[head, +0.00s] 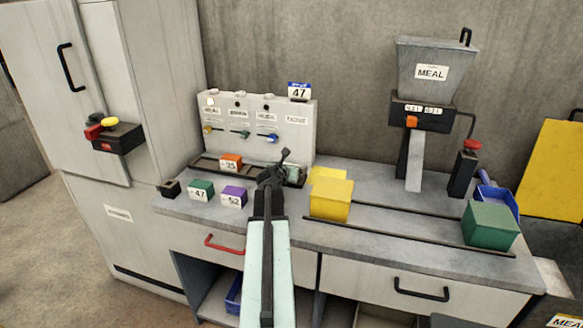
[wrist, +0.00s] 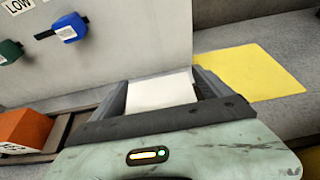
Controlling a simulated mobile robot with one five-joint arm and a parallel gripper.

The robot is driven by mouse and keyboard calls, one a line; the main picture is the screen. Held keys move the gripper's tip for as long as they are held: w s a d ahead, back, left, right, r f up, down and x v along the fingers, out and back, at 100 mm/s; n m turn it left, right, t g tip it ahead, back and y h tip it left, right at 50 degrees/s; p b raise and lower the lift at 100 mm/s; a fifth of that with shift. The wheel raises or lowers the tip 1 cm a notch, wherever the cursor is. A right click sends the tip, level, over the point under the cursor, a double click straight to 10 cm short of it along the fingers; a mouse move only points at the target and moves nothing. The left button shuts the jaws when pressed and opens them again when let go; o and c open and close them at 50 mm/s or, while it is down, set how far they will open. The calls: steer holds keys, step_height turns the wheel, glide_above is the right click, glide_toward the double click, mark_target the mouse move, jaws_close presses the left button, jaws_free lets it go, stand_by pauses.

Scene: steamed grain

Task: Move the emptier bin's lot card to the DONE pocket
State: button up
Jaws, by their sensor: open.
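My gripper (head: 284,157) is open over the right end of the dark tray at the foot of the white panel. In the wrist view a blank white piece (wrist: 160,90) lies between the open fingers (wrist: 160,88); I cannot tell if they touch it. A blue-and-white card reading 47 (head: 299,91) stands on the panel's top right. Number-labelled blocks are an orange one (head: 231,161) in the tray, and a green one (head: 201,190) and a purple one (head: 234,197) on the counter. No DONE label is readable, and I cannot tell which bin is emptier.
A yellow block (head: 331,199) and a green block (head: 490,224) sit by the counter rails. A flat yellow sheet (wrist: 255,72) lies right of the fingers. The white panel (head: 285,145) stands close behind.

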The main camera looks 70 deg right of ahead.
steer(key=shift+r, duration=0.2)
steer(key=p+v, duration=0.5)
steer(key=v, duration=0.6)
steer(key=shift+a+r, duration=0.1)
steer(key=shift+a, duration=0.15)
steer(key=shift+w+d, duration=0.15)
steer(key=shift+w, duration=0.05)
